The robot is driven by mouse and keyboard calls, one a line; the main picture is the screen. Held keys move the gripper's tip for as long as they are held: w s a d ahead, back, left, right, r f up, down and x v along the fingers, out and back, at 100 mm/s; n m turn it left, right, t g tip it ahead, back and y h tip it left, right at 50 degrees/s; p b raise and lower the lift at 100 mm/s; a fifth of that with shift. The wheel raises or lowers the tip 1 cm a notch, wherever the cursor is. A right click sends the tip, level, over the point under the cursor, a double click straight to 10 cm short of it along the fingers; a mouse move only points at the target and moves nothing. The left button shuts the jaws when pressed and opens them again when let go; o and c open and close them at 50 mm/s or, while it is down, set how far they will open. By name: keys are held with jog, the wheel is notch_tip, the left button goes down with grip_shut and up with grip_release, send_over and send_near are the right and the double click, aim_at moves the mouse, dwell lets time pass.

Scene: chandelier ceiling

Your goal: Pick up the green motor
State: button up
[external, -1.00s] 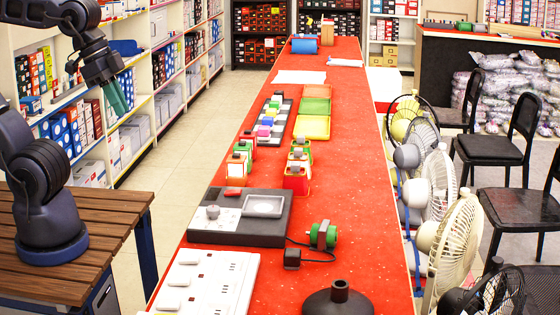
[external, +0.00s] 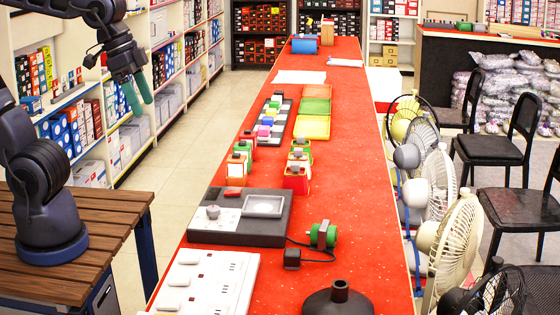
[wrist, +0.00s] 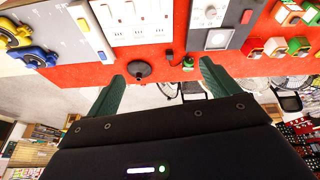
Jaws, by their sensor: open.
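The green motor (external: 323,236) lies on the red table, right of the dark control panel, with a black cord running to a small black block (external: 292,258). In the wrist view the motor (wrist: 188,60) is small, above and between my fingers, a little right of centre. My gripper (external: 139,98) is open and empty, with green fingers. It is raised at the left of the external view, over the aisle side and well away from the motor. In the wrist view my gripper (wrist: 160,80) has its two fingers spread wide.
The dark panel (external: 268,236) and a white socket board (external: 218,284) lie left of the motor. A black conical stand (external: 338,300) is in front of it. Fans (external: 458,240) line the table's right side. Bare red surface (external: 350,190) lies behind the motor.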

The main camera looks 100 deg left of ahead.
jog(key=w+a+f+n+g, duration=0.1)
jog(key=w+n, duration=0.1)
jog(key=w, duration=0.4)
jog(key=w+a+f+n, duration=0.1)
jog(key=w+a+n, duration=0.1)
jog(key=w, duration=0.5)
jog(key=n+g, duration=0.3)
jog(key=n, duration=0.7)
send_over(324, 224)
jog(key=f, duration=2.4)
jog(key=shift+s, duration=0.2)
jog(key=shift+w+a+f, duration=0.1)
jog(key=shift+w+f, duration=0.1)
jog(key=shift+f, duration=0.35)
notch_tip(324, 224, down, 5)
jog(key=shift+r, duration=0.1)
jog(key=shift+d+f, duration=0.2)
jog(key=shift+f, duration=2.7)
jog(key=shift+c, duration=0.2)
